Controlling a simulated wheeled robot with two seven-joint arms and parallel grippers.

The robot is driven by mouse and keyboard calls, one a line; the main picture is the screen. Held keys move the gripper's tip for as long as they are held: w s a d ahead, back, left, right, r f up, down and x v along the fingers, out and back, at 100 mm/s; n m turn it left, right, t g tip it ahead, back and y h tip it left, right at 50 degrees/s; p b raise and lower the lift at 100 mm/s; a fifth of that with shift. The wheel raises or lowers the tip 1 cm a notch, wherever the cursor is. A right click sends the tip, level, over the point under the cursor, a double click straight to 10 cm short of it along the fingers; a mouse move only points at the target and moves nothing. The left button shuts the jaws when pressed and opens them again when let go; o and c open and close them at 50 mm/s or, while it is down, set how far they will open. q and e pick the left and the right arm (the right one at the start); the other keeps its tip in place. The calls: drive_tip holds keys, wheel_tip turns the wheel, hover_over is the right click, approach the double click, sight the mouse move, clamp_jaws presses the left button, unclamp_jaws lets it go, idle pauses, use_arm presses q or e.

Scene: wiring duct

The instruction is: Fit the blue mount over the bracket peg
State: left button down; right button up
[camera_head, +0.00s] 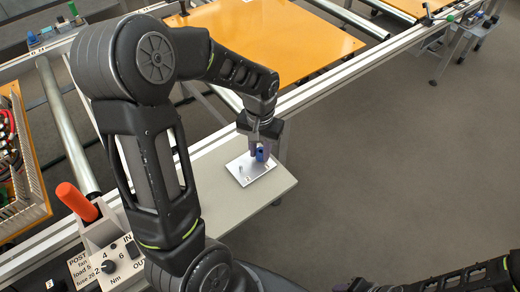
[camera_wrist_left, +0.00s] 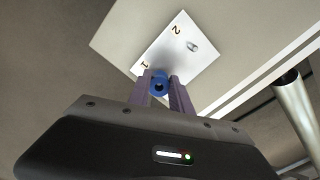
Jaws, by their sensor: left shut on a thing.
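My left gripper (camera_head: 257,152) has purple fingers shut on the blue mount (camera_head: 261,155), over the far right part of a white plate (camera_head: 245,177) on a grey board. The left wrist view shows the round blue mount (camera_wrist_left: 160,84) with a dark hole, between the fingertips (camera_wrist_left: 162,90), at the plate edge by the mark 1. The plate (camera_wrist_left: 163,50) carries a short metal peg (camera_wrist_left: 192,46) near the mark 2. The peg (camera_head: 241,170) stands bare, apart from the mount. I cannot tell whether the mount touches the plate.
The grey board (camera_head: 225,222) has free room around the plate. A metal rail (camera_head: 310,92) runs behind it. An orange panel (camera_head: 270,38) lies beyond.

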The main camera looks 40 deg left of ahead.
sight(260, 161)
use_arm(q)
drive_tip(key=shift+f, duration=0.35)
drive_tip(key=c, duration=1.1)
unclamp_jaws()
drive_tip(key=shift+r, duration=0.15)
wheel_tip(260, 161, up, 8)
drive_tip(key=shift+f, duration=0.2)
